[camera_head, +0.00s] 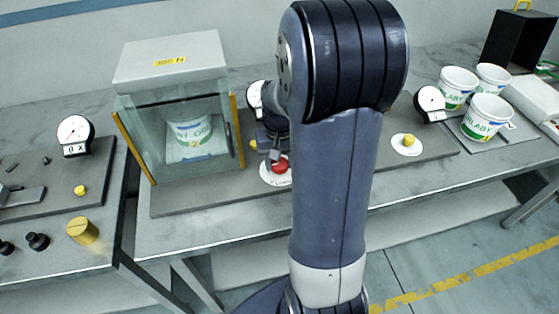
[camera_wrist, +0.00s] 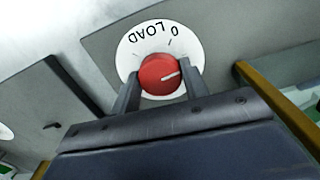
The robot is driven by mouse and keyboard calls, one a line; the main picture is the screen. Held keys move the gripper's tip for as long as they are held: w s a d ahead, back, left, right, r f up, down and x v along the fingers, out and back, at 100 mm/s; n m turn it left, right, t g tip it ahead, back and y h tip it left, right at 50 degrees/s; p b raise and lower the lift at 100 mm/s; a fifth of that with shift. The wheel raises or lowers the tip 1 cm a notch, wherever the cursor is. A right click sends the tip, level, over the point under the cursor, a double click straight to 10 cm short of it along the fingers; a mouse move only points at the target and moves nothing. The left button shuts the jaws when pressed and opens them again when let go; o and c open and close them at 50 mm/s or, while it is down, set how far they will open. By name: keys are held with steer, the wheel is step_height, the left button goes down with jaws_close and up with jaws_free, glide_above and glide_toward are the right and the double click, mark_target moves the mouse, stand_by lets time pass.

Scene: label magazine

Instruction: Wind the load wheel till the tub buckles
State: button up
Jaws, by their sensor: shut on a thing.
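The red load wheel (camera_wrist: 158,72) sits on a white round plate marked LOAD and 0 (camera_wrist: 128,55). Its white pointer line points right in the wrist view, away from the 0 mark. My gripper (camera_wrist: 160,84) is shut on the wheel, one finger on each side. In the head view the wheel (camera_head: 281,167) shows below my gripper (camera_head: 271,156), partly hidden by it. A white tub with green lettering (camera_head: 191,131) stands upright inside a glass-walled press box (camera_head: 170,62), left of the wheel. I see no clear buckle in the tub.
Another gauge (camera_head: 430,101) and a yellow knob (camera_head: 408,140) stand to the right. Several tubs (camera_head: 486,117) stand far right. A left bench holds a gauge (camera_head: 75,131) and a brass cylinder (camera_head: 82,231).

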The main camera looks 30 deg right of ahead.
mark_target(279, 163)
steer(key=m, duration=0.4)
steer(key=shift+m, duration=2.5)
steer(key=o, duration=1)
steer(key=shift+r, duration=0.1)
step_height(279, 163, up, 11)
steer(key=shift+b, duration=0.3)
steer(key=shift+f, duration=0.2)
